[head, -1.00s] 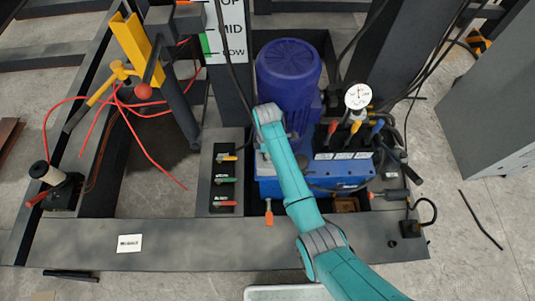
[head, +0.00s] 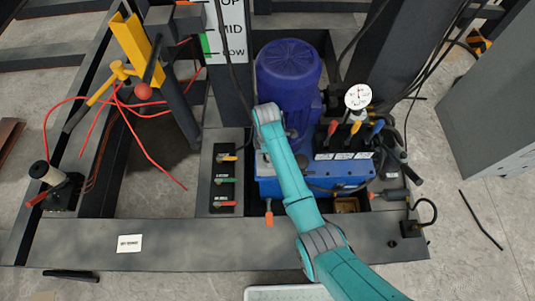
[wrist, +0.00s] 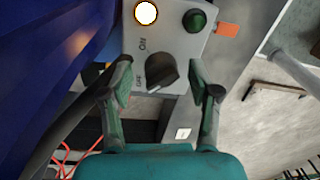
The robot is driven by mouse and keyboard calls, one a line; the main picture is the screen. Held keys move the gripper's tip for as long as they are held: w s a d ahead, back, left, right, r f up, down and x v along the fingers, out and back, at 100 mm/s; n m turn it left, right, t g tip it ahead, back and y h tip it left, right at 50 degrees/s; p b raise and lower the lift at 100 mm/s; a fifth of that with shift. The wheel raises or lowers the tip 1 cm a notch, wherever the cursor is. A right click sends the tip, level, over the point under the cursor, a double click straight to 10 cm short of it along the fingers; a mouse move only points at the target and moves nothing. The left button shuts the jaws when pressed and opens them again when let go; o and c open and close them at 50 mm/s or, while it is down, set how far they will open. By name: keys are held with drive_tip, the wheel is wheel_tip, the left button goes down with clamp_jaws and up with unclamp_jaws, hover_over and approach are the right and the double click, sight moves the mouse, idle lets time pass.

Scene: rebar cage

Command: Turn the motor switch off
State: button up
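The motor switch (wrist: 157,72) is a dark rotary knob on a light grey box (wrist: 170,40), seen in the wrist view. ON and OFF are printed sideways to its left; a small white mark shows at its lower edge, near the OFF side. A bright round lamp (wrist: 146,13) and a green button (wrist: 194,20) sit above it on the box. My gripper (wrist: 163,80) is open, with one finger on each side of the knob and gaps visible; contact is not seen. In the head view my arm hides the switch and the gripper.
The blue motor (head: 288,75) stands beside my arm, above a blue unit (head: 345,178) with coloured levers and a gauge (head: 358,97). A lever panel (head: 224,180) is left of my arm. An orange tag (wrist: 228,30) is right of the switch box.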

wheel_tip(320, 180, up, 12)
drive_tip(key=shift+w, duration=0.35)
idle(0.4)
drive_tip(key=shift+a, duration=0.1)
